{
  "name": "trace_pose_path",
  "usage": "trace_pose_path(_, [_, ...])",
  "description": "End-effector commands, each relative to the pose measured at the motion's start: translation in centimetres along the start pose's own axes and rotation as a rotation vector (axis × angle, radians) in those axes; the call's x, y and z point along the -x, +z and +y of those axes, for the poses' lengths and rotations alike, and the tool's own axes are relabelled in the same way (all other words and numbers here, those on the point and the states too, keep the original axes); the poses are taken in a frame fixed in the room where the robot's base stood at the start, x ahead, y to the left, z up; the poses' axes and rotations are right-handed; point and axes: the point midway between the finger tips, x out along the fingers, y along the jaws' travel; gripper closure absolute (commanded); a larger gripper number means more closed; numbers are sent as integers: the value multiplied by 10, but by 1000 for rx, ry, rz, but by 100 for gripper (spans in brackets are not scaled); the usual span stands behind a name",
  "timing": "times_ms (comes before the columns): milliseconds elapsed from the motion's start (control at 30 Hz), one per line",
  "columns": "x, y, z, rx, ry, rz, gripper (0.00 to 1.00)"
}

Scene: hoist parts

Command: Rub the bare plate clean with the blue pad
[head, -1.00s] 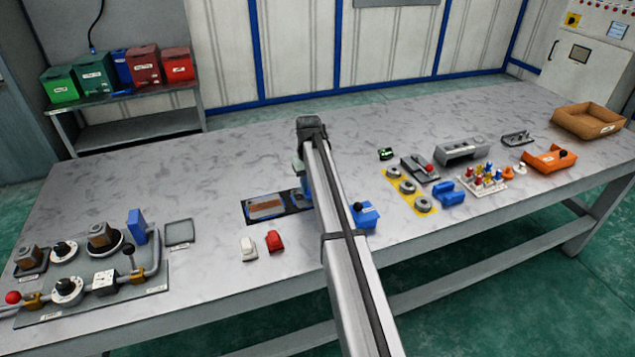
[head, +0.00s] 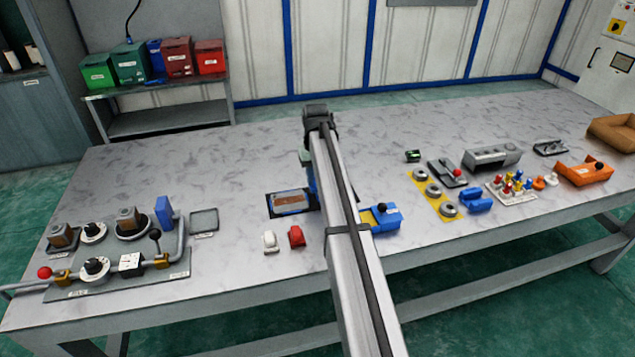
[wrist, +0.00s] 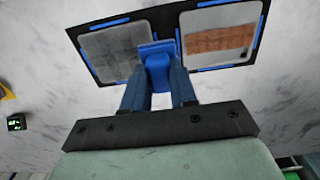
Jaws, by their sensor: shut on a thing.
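My gripper (wrist: 158,82) is shut on the blue pad (wrist: 157,49), a small block with a grip between the two blue fingers. In the wrist view the pad is over the gap between two plates on a dark, blue-marked mat (wrist: 97,76). I cannot tell whether it touches them. The left plate (wrist: 113,50) is plain grey. The right plate (wrist: 207,20) is grey with a streaky brown patch. In the head view the brown-patched plate (head: 291,201) shows left of my arm. The plain plate and the fingertips are mostly hidden there.
A blue box (head: 384,218) stands right of my arm. A pipe-and-dial panel (head: 118,272) is at the left. Several small parts lie at the right. The table behind the mat is clear.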

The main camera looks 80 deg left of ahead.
Motion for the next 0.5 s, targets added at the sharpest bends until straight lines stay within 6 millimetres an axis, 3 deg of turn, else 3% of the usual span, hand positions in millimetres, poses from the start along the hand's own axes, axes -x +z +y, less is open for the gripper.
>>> trace_pose_path(500, [43, 0, 0, 0, 0, 1, 100])
